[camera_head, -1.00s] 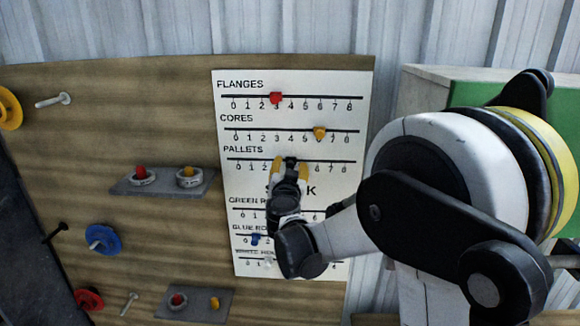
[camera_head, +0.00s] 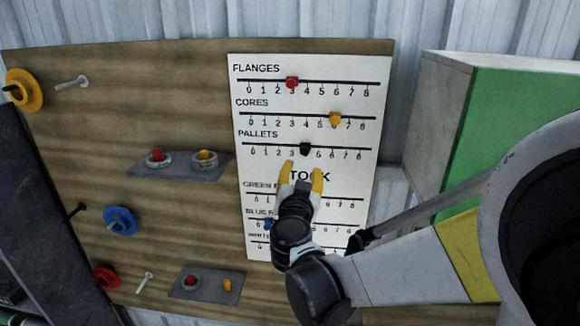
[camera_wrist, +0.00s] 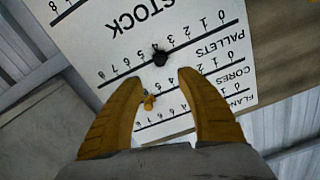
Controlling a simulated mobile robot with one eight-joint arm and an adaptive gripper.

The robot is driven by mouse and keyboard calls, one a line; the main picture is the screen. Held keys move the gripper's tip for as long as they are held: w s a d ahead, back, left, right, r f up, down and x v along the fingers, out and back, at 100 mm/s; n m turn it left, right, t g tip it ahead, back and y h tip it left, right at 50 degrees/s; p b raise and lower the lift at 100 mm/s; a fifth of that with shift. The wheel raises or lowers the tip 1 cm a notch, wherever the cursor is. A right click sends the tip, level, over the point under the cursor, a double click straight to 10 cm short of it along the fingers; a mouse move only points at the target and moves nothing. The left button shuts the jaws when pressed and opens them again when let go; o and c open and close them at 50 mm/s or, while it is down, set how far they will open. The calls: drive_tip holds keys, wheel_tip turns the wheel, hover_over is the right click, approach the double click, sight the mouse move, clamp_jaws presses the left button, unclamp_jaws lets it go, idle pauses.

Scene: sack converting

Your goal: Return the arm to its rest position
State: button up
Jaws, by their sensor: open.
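My gripper (camera_head: 303,174) is open and empty, with two yellow fingers, in front of the white stock board (camera_head: 335,66). It covers part of the lower scales in the head view. The black pallets peg (camera_head: 305,149) sits on its line near 4, just above the fingertips in the picture. In the wrist view my gripper (camera_wrist: 162,88) has its fingers spread wide, and the black peg (camera_wrist: 159,56) shows beyond them, apart from both. A yellow cores peg (camera_wrist: 149,102) shows between the fingers.
A red flanges peg (camera_head: 292,82) and a blue peg (camera_head: 269,224) are on the board. Small shelves (camera_head: 180,172) with rings, a blue wheel (camera_head: 120,221) and a yellow wheel (camera_head: 24,91) are on the wooden panel. A green-sided box (camera_head: 515,130) stands right.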

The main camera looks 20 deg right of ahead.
drive_tip(key=shift+f, duration=0.1)
drive_tip(key=s+d+f+n+g+b, duration=0.1)
drive_tip(key=s+d+f+g+b, duration=0.1)
drive_tip(key=s+f+b, duration=0.35)
drive_tip(key=s+d+f+g+y+b, duration=0.1)
drive_tip(key=s+f+g+b, duration=0.15)
drive_tip(key=f+b, duration=0.6)
drive_tip(key=s+d+f+n+g+b, duration=0.15)
drive_tip(key=s+f+b, duration=0.25)
drive_tip(key=f, duration=0.5)
drive_tip(key=s+a+f+n+g+y+b, duration=0.1)
drive_tip(key=s+a+f+n+y+b, duration=0.1)
drive_tip(key=s+f+b, duration=0.5)
drive_tip(key=s+a+f+n+g+y+b, duration=0.2)
drive_tip(key=s+f+b, duration=0.5)
drive_tip(key=f, duration=0.6)
drive_tip(key=a+n+y+b, duration=0.1)
drive_tip(key=a+y, duration=0.1)
drive_tip(key=a, duration=0.1)
drive_tip(key=shift+s+a+f+g, duration=0.2)
drive_tip(key=shift+s+f+g, duration=0.1)
drive_tip(key=shift+s+f, duration=0.1)
drive_tip(key=shift+w, duration=0.1)
